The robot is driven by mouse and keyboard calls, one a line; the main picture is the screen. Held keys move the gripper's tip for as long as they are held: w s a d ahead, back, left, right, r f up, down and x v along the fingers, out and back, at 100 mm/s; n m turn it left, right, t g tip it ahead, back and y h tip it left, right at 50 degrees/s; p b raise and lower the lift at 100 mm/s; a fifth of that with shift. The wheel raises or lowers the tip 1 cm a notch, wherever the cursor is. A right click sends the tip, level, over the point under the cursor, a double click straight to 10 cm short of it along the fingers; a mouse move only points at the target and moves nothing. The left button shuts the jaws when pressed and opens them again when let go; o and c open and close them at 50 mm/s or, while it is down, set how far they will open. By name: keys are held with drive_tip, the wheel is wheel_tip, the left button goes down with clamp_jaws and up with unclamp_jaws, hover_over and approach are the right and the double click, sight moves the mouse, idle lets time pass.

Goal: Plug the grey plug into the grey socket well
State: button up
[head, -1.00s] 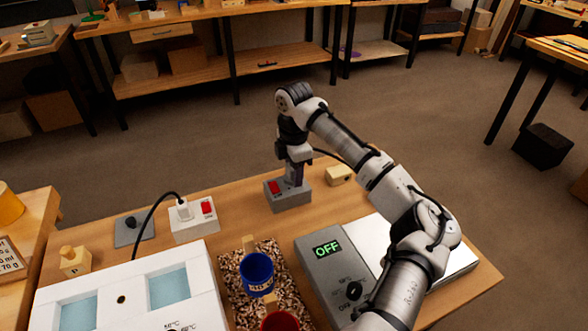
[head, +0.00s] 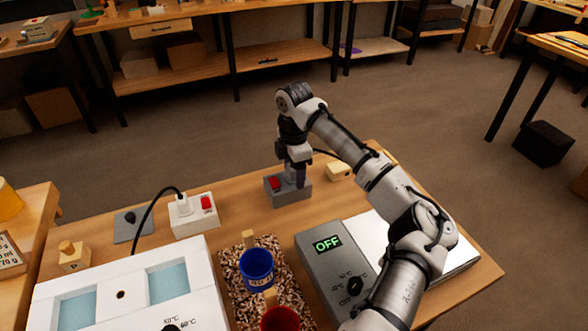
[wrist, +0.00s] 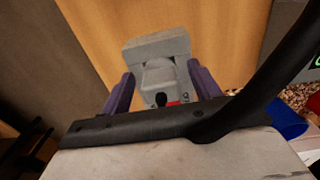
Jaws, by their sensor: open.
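The grey socket block (head: 290,196) with a red switch stands near the back edge of the bench, and it also shows in the wrist view (wrist: 150,47). The grey plug (wrist: 158,76) is over the block's well, between my fingers; how deep it sits cannot be told. My gripper (head: 298,174) points down at the block's right part. In the wrist view my gripper (wrist: 161,90) has its two purple fingers apart, one each side of the plug, with gaps showing. In the head view the fingers hide the plug.
A white socket block (head: 193,220) with a white plug and black cord stands to the left. A small wooden block (head: 338,172) lies right of the grey socket. Blue mug (head: 257,268), red mug (head: 280,319) and the OFF-display box (head: 325,262) are nearer.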

drive_tip(key=shift+s+f, duration=0.1)
drive_tip(key=shift+f, duration=0.05)
wheel_tip(320, 180, up, 14)
drive_tip(key=b, duration=0.1)
idle(0.4)
idle(0.7)
